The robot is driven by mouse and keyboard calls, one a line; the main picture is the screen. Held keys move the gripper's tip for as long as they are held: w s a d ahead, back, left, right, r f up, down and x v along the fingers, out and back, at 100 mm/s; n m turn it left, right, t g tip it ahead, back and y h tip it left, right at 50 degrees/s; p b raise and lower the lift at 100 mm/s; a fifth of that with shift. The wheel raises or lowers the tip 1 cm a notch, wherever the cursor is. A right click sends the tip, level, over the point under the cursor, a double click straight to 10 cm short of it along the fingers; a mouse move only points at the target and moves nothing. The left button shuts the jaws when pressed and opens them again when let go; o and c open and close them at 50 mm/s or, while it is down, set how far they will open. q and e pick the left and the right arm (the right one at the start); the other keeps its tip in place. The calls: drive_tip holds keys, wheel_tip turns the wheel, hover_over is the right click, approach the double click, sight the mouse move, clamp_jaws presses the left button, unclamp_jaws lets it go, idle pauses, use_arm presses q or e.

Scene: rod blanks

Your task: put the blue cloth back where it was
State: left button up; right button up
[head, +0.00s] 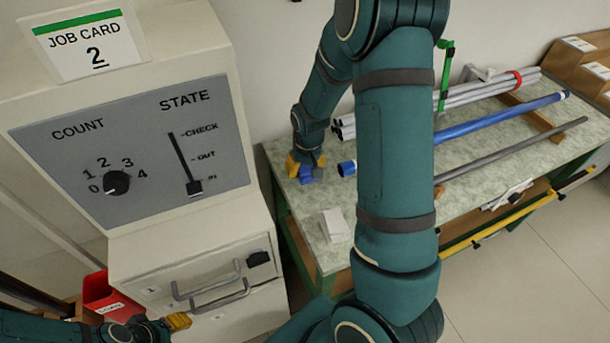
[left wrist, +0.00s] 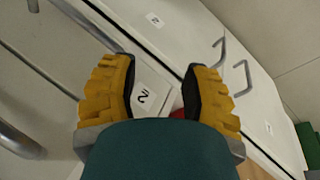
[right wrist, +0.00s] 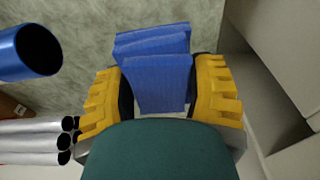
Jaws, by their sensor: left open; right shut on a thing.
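The blue cloth (head: 308,176) is at the left end of the worktable (head: 320,205), held in my right gripper (head: 306,165). In the right wrist view the folded cloth (right wrist: 155,70) lies between the two yellow fingers of the right gripper (right wrist: 160,85), which are shut on it. I cannot tell whether the cloth touches the tabletop. My left gripper (head: 178,322) is at the bottom left, in front of the cabinet. In the left wrist view the left gripper (left wrist: 157,80) is open and empty, its fingers wide apart.
Grey tubes (head: 480,93), a blue tube (head: 480,125) and a dark rod (head: 520,148) lie on the table. A white block (head: 334,225) is near its front left corner. The cabinet (head: 190,255) stands left, with a red bin (head: 103,297) beside it.

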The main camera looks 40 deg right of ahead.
sight(305, 174)
drive_tip(key=shift+f+b, duration=0.4)
drive_tip(key=shift+f, duration=1.25)
drive_tip(key=shift+f, duration=0.1)
drive_tip(key=o, duration=1.1)
drive_tip(key=shift+r, duration=0.5)
drive_tip(key=r+p, duration=0.1)
drive_tip(key=r, duration=0.2)
drive_tip(key=s+r+p, duration=0.1)
drive_tip(key=r, duration=0.3)
drive_tip(key=r+p, duration=0.1)
drive_tip(key=r, duration=0.3)
drive_tip(key=shift+s+a+r, duration=0.1)
drive_tip(key=shift+s+a, duration=0.2)
drive_tip(key=shift+s, duration=0.05)
